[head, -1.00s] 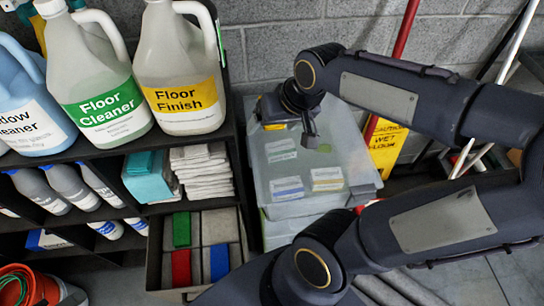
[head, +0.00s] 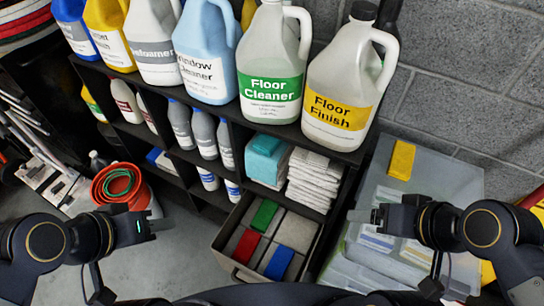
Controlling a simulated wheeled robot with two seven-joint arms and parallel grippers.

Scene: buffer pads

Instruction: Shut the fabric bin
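The fabric bin (head: 238,271) is grey-beige and sticks out of the lower shelf compartment, below the cloths. Its top is open and shows grey pads with green, red and blue ones among them. My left gripper (head: 157,223) is left of the bin, apart from it, pointing right. My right gripper (head: 352,215) is right of the bin, also apart, pointing left over the clear tote. Neither gripper visibly holds anything. The finger gap of each is too small to judge.
The black shelf (head: 345,158) holds several jugs on top and bottles below. A teal stack (head: 265,160) and white cloths (head: 312,180) sit above the bin. A clear tote (head: 440,180) stands right of the shelf. Orange buckets (head: 122,186) stand at left. Floor before the bin looks clear.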

